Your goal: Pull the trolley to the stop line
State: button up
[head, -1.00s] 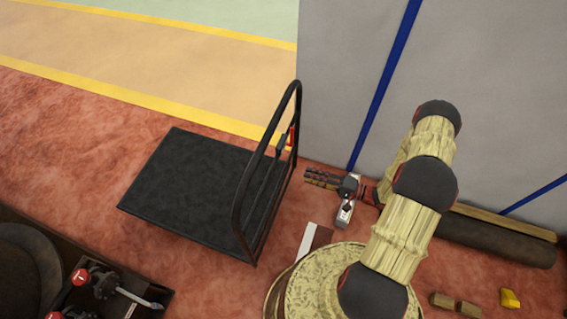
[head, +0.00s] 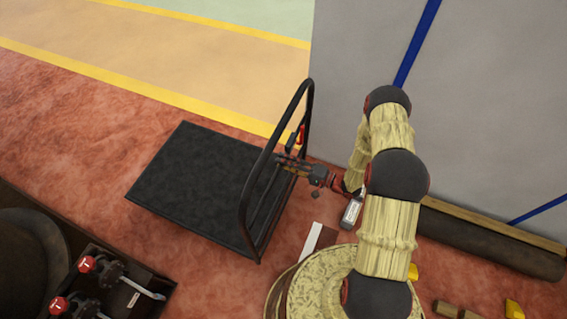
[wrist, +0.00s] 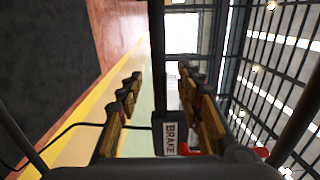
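The trolley has a black flat deck (head: 195,185) and an upright black tubular handle frame (head: 247,190) at its right end. A brake unit with a red lever (head: 301,134) sits on the handle's far side; its BRAKE label (wrist: 169,138) shows in the wrist view. My gripper (head: 279,163) points left at the handle and overlaps its opening in the head view. In the wrist view its fingers (wrist: 158,78) are spread, with a dark upright bar between them. I cannot tell whether they touch it. A white strip (head: 311,240) on the floor may be the stop line.
A grey wall panel (head: 480,100) with blue stripes stands at the right. A dark roll (head: 485,245) lies along its foot. Yellow blocks (head: 514,309) lie at lower right. A dark bench with red-knobbed levers (head: 110,270) is at lower left. Red floor lies around the trolley.

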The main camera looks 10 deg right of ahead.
jog(key=shift+x, duration=0.8)
jog(key=c, duration=0.3)
grip_shut()
dwell(0.5)
